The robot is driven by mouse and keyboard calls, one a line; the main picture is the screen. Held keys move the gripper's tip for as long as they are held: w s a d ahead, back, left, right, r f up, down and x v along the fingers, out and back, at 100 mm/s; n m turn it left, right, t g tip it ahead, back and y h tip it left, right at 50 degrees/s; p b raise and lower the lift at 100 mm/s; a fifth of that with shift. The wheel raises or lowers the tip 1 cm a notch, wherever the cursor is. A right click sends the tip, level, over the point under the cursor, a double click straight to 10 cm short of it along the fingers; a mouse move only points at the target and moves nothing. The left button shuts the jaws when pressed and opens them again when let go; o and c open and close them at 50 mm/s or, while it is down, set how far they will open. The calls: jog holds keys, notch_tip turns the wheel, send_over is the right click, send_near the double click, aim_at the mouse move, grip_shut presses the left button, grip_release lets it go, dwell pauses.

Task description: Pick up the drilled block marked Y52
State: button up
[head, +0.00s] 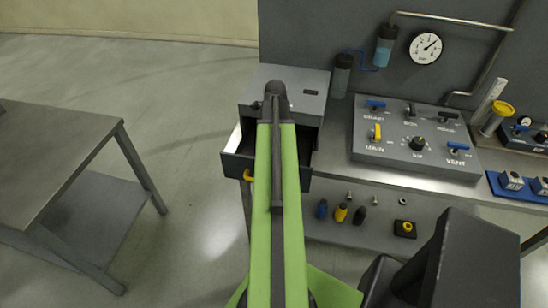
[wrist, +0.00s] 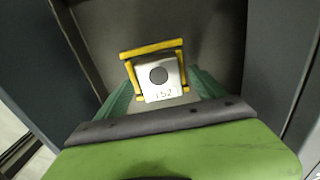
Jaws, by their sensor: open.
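A light metal block (wrist: 160,77) with a dark round hole shows in the wrist view. Its label appears to read Y52, though its first character is unclear. A yellow frame (wrist: 152,48) runs along its far side and right side. The block lies inside an open drawer (head: 236,163); its grey floor (wrist: 215,50) shows around it. My gripper (wrist: 160,88) is open, with one green finger on each side of the block. I cannot tell whether the fingers touch it. In the head view my arm hides the block and my fingers.
The drawer's dark walls (wrist: 90,45) stand close around my gripper. A valve panel (head: 420,150) lies on the bench to the right. A blue tray (head: 525,192) with similar blocks is at the far right. A table (head: 50,150) stands left; open floor lies between.

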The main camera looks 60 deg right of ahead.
jog(key=shift+r, duration=0.1)
grip_shut()
dwell(0.3)
jog(key=shift+r, duration=0.1)
